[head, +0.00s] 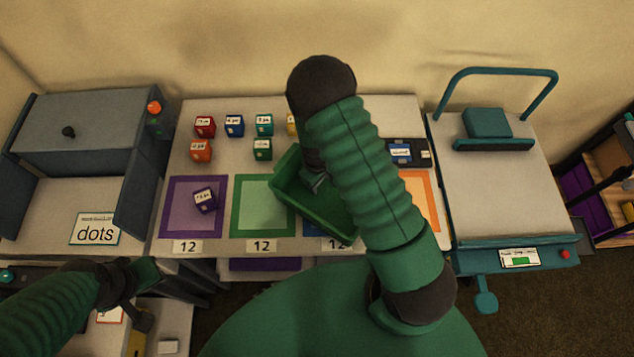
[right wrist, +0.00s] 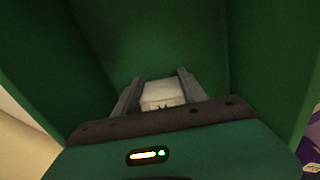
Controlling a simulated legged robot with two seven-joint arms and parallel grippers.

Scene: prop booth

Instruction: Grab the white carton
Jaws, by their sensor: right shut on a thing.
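The white carton (right wrist: 162,92) shows in the right wrist view as a small pale block between the two fingers of my right gripper (right wrist: 158,95). The fingers are shut on it. Green walls of the bin (right wrist: 215,45) surround them. In the head view my right gripper (head: 318,183) reaches down into the green bin (head: 285,185), and the carton cannot be made out there. My left gripper (head: 140,278) is at the lower left, away from the carton; whether it is open or shut is unclear.
Several small coloured cubes, including a red one (head: 204,126), stand at the back of the table. A purple cube (head: 205,199) lies on the purple square (head: 180,225). A grey machine (head: 90,135) is left, a teal-framed press (head: 490,200) right. The green square (head: 250,225) is partly covered by the bin.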

